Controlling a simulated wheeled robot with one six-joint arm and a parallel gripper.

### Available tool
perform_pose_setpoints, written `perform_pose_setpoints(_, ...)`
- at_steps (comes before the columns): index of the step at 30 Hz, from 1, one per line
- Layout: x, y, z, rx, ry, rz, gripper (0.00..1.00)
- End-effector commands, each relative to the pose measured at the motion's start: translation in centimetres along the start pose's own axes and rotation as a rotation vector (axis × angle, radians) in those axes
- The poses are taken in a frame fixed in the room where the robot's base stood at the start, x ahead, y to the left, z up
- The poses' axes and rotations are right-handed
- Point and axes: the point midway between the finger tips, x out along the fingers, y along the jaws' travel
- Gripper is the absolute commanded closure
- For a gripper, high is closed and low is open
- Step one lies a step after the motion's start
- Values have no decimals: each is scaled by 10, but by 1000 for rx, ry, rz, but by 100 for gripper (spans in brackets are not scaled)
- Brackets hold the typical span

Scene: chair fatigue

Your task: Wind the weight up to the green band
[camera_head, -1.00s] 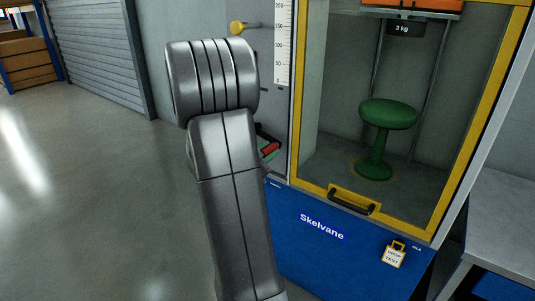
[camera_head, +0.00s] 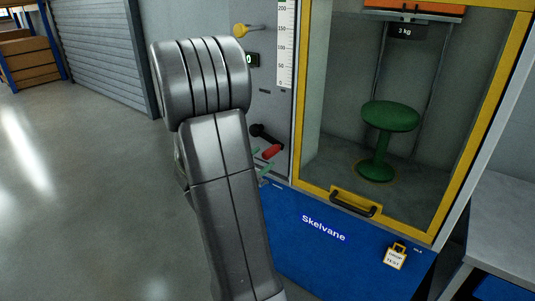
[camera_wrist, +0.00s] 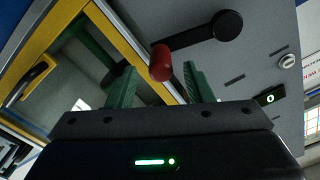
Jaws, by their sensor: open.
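The crank has a black arm and hub (camera_wrist: 227,25) and a red knob (camera_wrist: 161,63). In the wrist view my gripper (camera_wrist: 158,78) is open, with one green-grey finger on each side of the red knob and nothing clamped. The head view shows the red knob (camera_head: 271,152) beside my arm, with the gripper mostly hidden. The dark weight (camera_head: 405,31), marked 3 kg, hangs at the top of the test cabinet, above the green stool (camera_head: 390,117). A white scale (camera_head: 285,45) is on the panel left of the window. I cannot make out a green band.
The yellow-framed cabinet door has a dark handle (camera_head: 353,203). A yellow knob (camera_head: 240,30) sticks out at the panel's upper left. A tag (camera_head: 396,257) hangs on the blue base. A grey table (camera_head: 510,215) stands at the right. The floor at the left is clear.

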Motion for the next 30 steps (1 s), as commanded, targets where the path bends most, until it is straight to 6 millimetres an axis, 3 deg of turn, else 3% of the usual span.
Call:
perform_pose_setpoints(6, -46, -2, -1, -2, -3, -4, 54)
perform_pose_setpoints(12, -77, -1, 0, -1, -2, -2, 54)
perform_pose_setpoints(19, -92, 0, 0, 0, 0, 0, 54)
perform_pose_setpoints(30, -93, 1, 0, 0, 0, 1, 54)
